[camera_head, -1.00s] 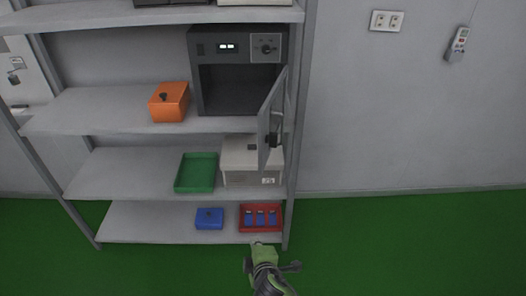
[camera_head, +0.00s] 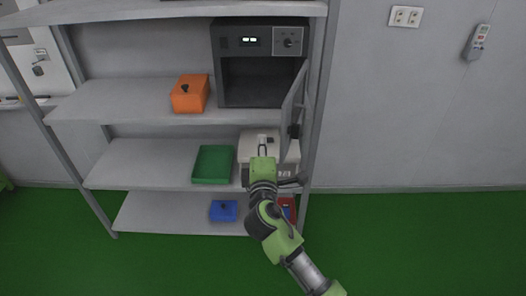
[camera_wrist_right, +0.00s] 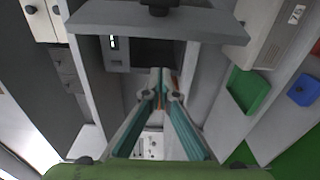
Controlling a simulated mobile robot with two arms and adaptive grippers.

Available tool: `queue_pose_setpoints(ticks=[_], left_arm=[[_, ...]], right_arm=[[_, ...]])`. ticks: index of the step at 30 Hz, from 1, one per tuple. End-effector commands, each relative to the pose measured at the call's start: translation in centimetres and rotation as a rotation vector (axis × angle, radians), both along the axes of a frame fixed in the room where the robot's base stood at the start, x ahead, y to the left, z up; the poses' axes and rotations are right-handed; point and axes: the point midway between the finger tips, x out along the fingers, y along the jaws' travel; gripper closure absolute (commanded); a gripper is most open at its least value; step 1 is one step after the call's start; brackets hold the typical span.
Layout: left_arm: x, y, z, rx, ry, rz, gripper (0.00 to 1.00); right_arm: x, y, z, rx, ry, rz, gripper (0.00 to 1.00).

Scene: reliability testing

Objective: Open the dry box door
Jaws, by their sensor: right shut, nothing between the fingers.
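The dark dry box (camera_head: 229,65), with a lit display and a knob panel, stands on the upper middle shelf. Its grey door (camera_head: 294,95) is swung outward at the right side, with a black handle (camera_head: 293,131) on it, and the dark interior shows. My right gripper (camera_head: 262,150) is shut and empty, below the opening and left of the door, in front of the white box. In the right wrist view the closed fingers (camera_wrist_right: 165,78) point toward the dry box, with the door panel (camera_wrist_right: 198,22) across the top. My left gripper is not in view.
An orange box (camera_head: 190,94) sits left of the dry box. A green tray (camera_head: 213,165) and a white box (camera_head: 249,146) are on the shelf below. A blue box (camera_head: 223,211) and a partly hidden red tray (camera_head: 288,204) are lower. The floor in front is clear.

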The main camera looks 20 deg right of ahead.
Motion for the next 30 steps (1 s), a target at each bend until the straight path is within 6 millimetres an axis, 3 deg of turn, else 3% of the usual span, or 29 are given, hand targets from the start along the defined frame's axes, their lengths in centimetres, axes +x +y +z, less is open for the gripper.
queue_pose_setpoints(ticks=[2,10,25,30], left_arm=[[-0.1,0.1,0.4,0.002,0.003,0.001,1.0],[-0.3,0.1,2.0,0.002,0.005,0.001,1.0],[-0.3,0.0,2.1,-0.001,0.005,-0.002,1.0],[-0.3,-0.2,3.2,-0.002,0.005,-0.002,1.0]], right_arm=[[1.4,-0.4,0.2,-0.001,0.0,-0.001,1.0],[-0.5,-3.3,0.0,-0.001,0.003,-0.001,1.0],[-0.9,-3.9,-0.1,0.0,0.002,0.004,1.0],[-1.9,-5.8,-0.1,-0.004,0.005,0.051,1.0]])
